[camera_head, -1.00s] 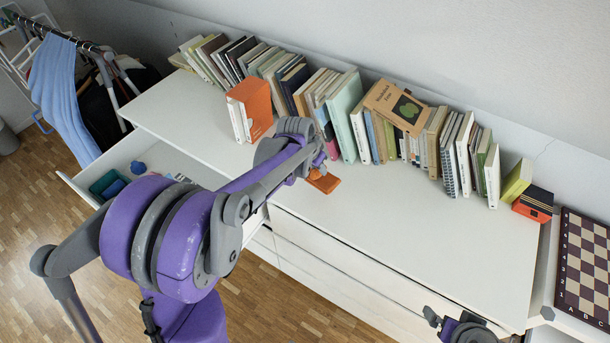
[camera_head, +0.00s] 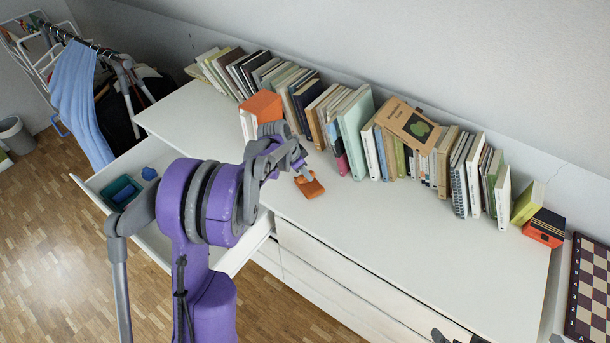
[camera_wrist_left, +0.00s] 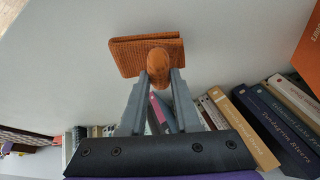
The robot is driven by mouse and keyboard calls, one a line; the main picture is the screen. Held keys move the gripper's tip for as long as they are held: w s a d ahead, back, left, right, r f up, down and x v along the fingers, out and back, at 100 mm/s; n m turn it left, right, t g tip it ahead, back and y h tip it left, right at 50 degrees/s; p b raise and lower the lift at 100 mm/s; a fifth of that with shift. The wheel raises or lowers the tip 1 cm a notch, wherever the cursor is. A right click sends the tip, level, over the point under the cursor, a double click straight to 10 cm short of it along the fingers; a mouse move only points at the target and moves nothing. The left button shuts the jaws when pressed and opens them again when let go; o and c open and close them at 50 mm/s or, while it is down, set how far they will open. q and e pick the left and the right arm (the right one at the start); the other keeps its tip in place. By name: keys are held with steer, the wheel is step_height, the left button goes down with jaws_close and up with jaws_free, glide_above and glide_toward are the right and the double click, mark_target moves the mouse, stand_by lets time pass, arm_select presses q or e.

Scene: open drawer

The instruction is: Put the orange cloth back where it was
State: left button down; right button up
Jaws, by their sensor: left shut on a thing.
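The orange cloth (camera_head: 310,187) is a folded, ribbed-looking piece. It is at the dresser top, in front of the row of books. My left gripper (camera_head: 302,174) is shut on it. In the left wrist view the cloth (camera_wrist_left: 147,55) sticks out past the fingertips (camera_wrist_left: 159,82), with a rounded bulge pinched between them. I cannot tell whether the cloth touches the white top or is just above it. Of my right arm, only a dark bit shows at the bottom edge of the head view, and its jaws cannot be read.
The white dresser (camera_head: 400,235) has free room at its middle and right. Books (camera_head: 352,130) line its back. An open drawer (camera_head: 93,192) at left holds a dark teal box (camera_head: 122,192) and a blue item (camera_head: 149,173). A chessboard (camera_head: 590,290) lies far right.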

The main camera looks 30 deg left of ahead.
arm_select(q)
steer(key=shift+f, duration=0.65)
steer(key=shift+f, duration=0.15)
steer(key=c, duration=0.6)
jaws_free()
steer(key=shift+c, duration=0.2)
steer(key=v, duration=1.2)
steer(key=s+d+r+n+y, duration=0.1)
steer(key=s+d+r+n, duration=0.2)
steer(key=s+d, duration=1)
steer(key=s+d+f+n, duration=0.1)
steer(key=s+d+f, duration=0.1)
steer(key=s, duration=0.3)
steer(key=s+d+f+n+t+y, duration=0.1)
steer(key=s+d+f, duration=0.1)
steer(key=s, duration=0.4)
steer(key=shift+d, duration=0.75)
steer(key=shift+s, duration=0.1)
